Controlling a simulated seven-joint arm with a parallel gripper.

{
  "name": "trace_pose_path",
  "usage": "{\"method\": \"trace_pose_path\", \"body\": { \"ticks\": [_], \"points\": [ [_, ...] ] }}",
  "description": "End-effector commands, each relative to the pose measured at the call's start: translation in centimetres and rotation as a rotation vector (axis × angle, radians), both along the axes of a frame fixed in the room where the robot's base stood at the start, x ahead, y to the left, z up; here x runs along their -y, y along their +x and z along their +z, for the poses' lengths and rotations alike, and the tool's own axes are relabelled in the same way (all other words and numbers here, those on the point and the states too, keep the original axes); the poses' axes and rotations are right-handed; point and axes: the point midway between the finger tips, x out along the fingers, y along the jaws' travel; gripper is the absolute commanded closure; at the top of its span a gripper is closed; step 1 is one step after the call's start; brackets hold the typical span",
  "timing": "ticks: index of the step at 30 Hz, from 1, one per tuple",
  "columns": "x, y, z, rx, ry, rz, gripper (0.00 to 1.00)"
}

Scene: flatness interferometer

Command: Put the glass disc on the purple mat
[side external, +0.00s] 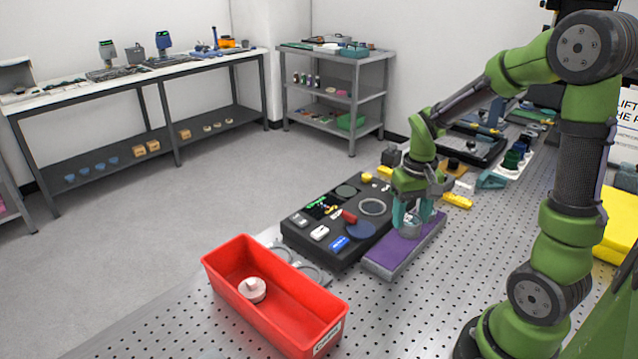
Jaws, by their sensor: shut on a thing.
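The purple mat (385,261) is the top of a long, pale-sided block on the perforated metal table. My gripper (412,225) points down over the far half of the mat. Its teal fingers are shut on the glass disc (411,232), a small, greyish, see-through piece low between the fingertips. The disc is partly hidden by the fingers. I cannot tell whether it touches the mat or is just above it.
A black instrument (318,248) with a display, a ring and a red knob stands left of the mat. A red bin (222,276) holding a pale round piece (252,289) is at front left. A yellow block (457,200) lies behind the mat. The table right of the mat is clear.

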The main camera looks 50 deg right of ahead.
Motion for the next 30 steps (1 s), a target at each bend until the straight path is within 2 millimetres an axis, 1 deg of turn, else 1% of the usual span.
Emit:
{"method": "trace_pose_path", "body": {
  "ticks": [4,7,8,12,17,21,24,30],
  "points": [
    [-2.1,1.2,1.4,0.004,0.0,0.01,0.78],
    [-3.0,1.9,1.7,0.001,0.001,0.007,0.78],
    [-3.1,1.9,1.5,-0.002,0.001,0.006,0.78],
    [-3.1,1.9,-0.7,-0.006,0.003,0.003,0.78],
    [-3.1,1.9,-2.3,-0.004,0.003,0.004,0.78],
    [-3.1,1.9,-4.5,-0.004,0.003,0.004,0.78],
    [-3.1,1.9,-5.6,-0.003,0.002,0.004,0.78],
    [-3.1,2.0,-5.9,0.001,0.002,0.004,0.78]
  ]
}}
